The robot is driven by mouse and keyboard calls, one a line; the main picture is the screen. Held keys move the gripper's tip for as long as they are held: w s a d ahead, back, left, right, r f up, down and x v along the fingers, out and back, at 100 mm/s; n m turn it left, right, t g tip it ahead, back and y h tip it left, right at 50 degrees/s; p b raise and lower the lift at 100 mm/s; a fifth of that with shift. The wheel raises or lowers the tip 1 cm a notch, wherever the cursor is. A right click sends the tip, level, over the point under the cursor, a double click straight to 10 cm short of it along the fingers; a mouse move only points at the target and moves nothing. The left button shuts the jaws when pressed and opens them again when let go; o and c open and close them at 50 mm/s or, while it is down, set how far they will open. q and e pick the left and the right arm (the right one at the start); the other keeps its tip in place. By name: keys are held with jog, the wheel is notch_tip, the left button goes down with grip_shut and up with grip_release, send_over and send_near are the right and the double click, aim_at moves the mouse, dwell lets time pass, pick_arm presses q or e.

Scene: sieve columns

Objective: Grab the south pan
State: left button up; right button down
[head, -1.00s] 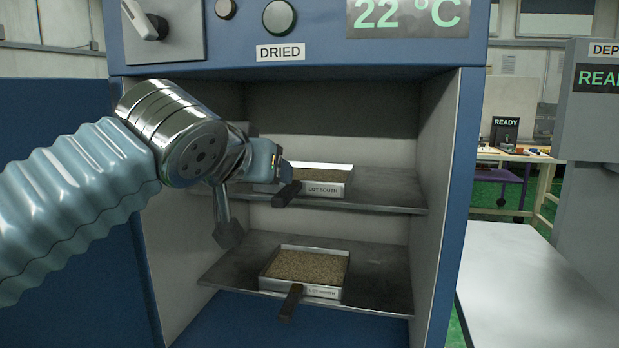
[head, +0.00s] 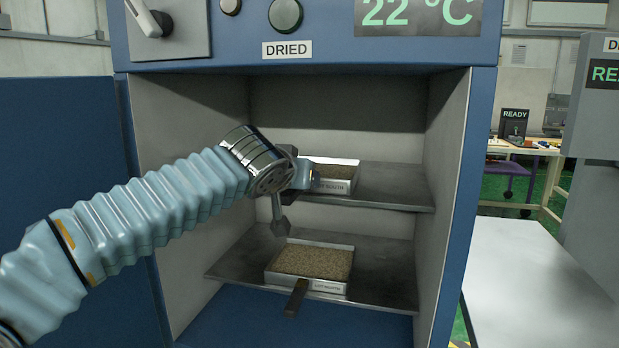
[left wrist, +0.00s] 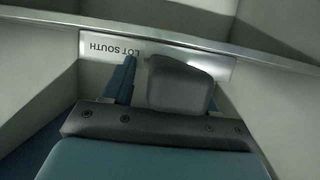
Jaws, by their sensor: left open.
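The south pan (head: 345,187) is a shallow metal tray of brown grains on the upper shelf of the open blue oven. Its front label reads LOT SOUTH in the left wrist view (left wrist: 98,47), where it appears upside down. My left gripper (head: 308,178) is at the front of this pan and open. In the left wrist view, the pan's dark handle (left wrist: 180,86) lies between the blue fingers, with a gap to the left finger. The right finger is mostly hidden behind the handle. In the head view the gripper hides most of the handle. My right gripper is out of view.
A second grain-filled pan (head: 312,263) sits on the lower shelf (head: 385,285), its dark handle (head: 296,298) pointing forward. Its label is too small to read surely. The oven's side walls bound the space. A pale table (head: 535,285) stands at right, bare where visible.

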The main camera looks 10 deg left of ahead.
pick_arm(q)
grip_shut()
dwell(0.3)
jog(key=shift+r, duration=0.15)
